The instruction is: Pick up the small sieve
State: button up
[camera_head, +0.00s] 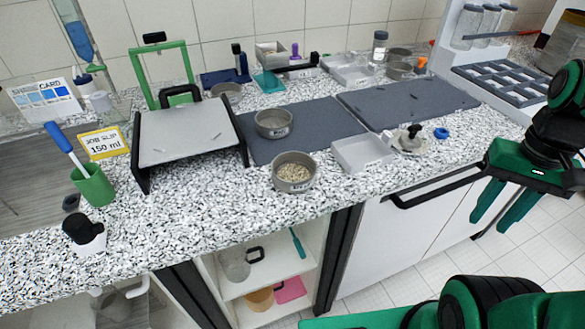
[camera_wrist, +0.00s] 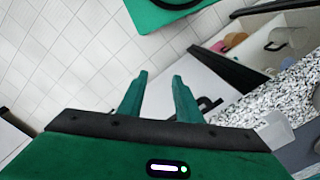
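Several round grey sieves or pans stand on the speckled counter, and I cannot tell for sure which one is the small sieve. An empty-looking round pan (camera_head: 274,124) sits on the dark left mat. Another round pan (camera_head: 294,174), holding pale grains, stands near the counter's front edge. More round pans stand at the back: one pan (camera_head: 398,71) on the right and one pan (camera_head: 228,93) left of the middle. My gripper (camera_head: 488,228) is open and empty, right of the counter's front edge, away from all of them. Its two green fingers also show apart in the wrist view (camera_wrist: 160,75).
A shallow grey tray (camera_head: 363,154) and a white round piece with a black knob (camera_head: 411,139) lie near the front edge. A tilted board stand (camera_head: 188,132) and a green cup (camera_head: 94,186) are at left. A rack (camera_head: 498,79) stands back right. The right mat (camera_head: 410,102) is mostly clear.

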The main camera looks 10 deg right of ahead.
jog(key=o, duration=1.4)
jog(key=shift+w+a+r+n, duration=0.25)
jog(key=shift+r+n, duration=0.15)
jog(key=shift+n, duration=0.05)
jog(key=shift+w+a+r+n, duration=0.2)
jog(key=shift+r+n, duration=0.2)
jog(key=shift+n, duration=0.05)
jog(key=shift+c, duration=0.2)
jog(key=o, duration=0.4)
jog(key=w, duration=0.1)
jog(key=w+a+n, duration=0.1)
jog(key=w+n, duration=0.1)
jog(key=shift+w+a+r, duration=0.1)
jog(key=shift+a+r, duration=0.1)
jog(key=shift+r, duration=0.2)
jog(key=w+a+r+n, duration=0.3)
jog(key=w+a+n, duration=0.8)
jog(key=n+y, duration=0.1)
jog(key=n, duration=1.2)
send_near(292, 176)
jog(key=shift+d+f, duration=0.15)
jog(key=shift+f, duration=0.35)
jog(key=shift+a+f, duration=0.2)
jog(key=shift+f, duration=1.3)
jog(key=shift+a+f, duration=0.2)
jog(key=shift+f, duration=1.3)
